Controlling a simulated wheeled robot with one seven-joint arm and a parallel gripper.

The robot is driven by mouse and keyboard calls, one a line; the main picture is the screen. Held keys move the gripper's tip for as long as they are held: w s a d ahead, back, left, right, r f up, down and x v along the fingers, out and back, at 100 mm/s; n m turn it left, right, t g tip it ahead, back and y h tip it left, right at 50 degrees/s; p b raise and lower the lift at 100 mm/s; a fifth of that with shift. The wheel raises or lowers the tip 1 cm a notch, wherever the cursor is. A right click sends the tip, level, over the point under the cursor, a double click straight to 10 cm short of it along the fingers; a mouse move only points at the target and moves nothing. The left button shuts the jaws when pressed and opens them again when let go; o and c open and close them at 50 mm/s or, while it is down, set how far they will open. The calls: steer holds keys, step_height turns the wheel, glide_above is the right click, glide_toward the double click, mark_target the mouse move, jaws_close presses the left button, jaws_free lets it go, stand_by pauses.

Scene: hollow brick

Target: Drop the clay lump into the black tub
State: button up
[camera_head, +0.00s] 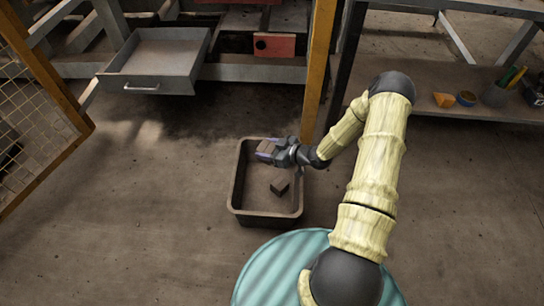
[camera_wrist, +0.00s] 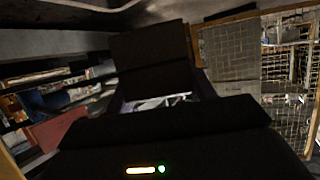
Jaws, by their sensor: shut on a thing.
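The black tub (camera_head: 235,190) stands on the floor in the head view, open at the top. My gripper (camera_head: 268,150) is over the tub's far part, shut on a brown, blocky lump that I take for the clay lump (camera_head: 266,146). In the wrist view the held lump (camera_wrist: 150,62) is a dark block between the fingers. A small dark brown block (camera_head: 279,187) lies on the tub's floor, below and apart from my gripper. The fingers hide part of the held lump.
A grey open drawer (camera_head: 155,62) juts out at the upper left. A yellow post (camera_head: 318,70) stands just behind the tub. A yellow-framed mesh panel (camera_head: 40,130) is at the left, and a shelf (camera_head: 425,110) with small items at the right. The floor left of the tub is clear.

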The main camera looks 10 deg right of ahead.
steer(key=shift+s+d+f+n+g+y+b, duration=0.35)
steer(key=shift+d+f+n+g+y, duration=0.2)
steer(key=shift+d+f, duration=0.25)
steer(key=shift+f, duration=0.1)
step_height(320, 180, down, 6)
steer(key=b, duration=0.4)
steer(key=shift+b, duration=0.4)
steer(key=o, duration=1.1)
steer(key=shift+o, duration=0.2)
steer(key=shift+s, duration=0.1)
